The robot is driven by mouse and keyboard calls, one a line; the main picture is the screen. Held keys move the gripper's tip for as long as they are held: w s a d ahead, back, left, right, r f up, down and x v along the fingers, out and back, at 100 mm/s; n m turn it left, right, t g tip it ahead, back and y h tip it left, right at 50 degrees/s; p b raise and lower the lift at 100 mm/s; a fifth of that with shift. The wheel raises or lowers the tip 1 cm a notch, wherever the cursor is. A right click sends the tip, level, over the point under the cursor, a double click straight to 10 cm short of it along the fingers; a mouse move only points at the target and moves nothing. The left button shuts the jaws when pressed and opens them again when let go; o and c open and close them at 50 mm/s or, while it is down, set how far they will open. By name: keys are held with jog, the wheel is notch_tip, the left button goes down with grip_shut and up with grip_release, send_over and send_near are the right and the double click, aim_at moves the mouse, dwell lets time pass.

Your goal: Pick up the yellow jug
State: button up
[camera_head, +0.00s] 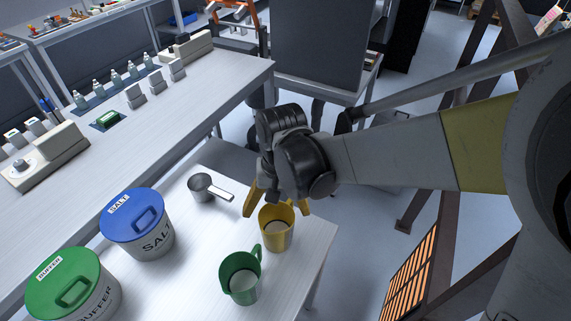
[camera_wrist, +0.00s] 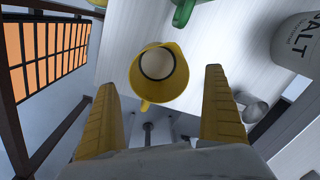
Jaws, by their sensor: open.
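The yellow jug (camera_head: 277,229) stands upright near the right edge of the white table, with pale contents inside. It also shows in the wrist view (camera_wrist: 165,88), seen from above, with its spout or handle side pointing toward my gripper. My gripper (camera_head: 277,210) is open just above and behind the jug in the head view. In the wrist view its two yellow fingers (camera_wrist: 163,85) stand apart on either side, with the jug beyond and between the tips. The fingers do not grip it. In the head view my wrist hides part of the jug's far side.
A green jug (camera_head: 241,277) stands close to the yellow jug, nearer the front. A metal scoop (camera_head: 208,188), a blue-lidded SALT tub (camera_head: 137,226) and a green-lidded BUFFER tub (camera_head: 72,288) stand to the left on the table (camera_head: 190,285). A long bench (camera_head: 185,105) runs behind.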

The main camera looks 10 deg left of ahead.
aim_at(276, 217)
notch_tip(276, 217, down, 4)
jog(key=shift+r+b, duration=0.1)
jog(key=shift+b, duration=0.7)
jog(key=c, duration=1.4)
jog(key=shift+r, duration=0.15)
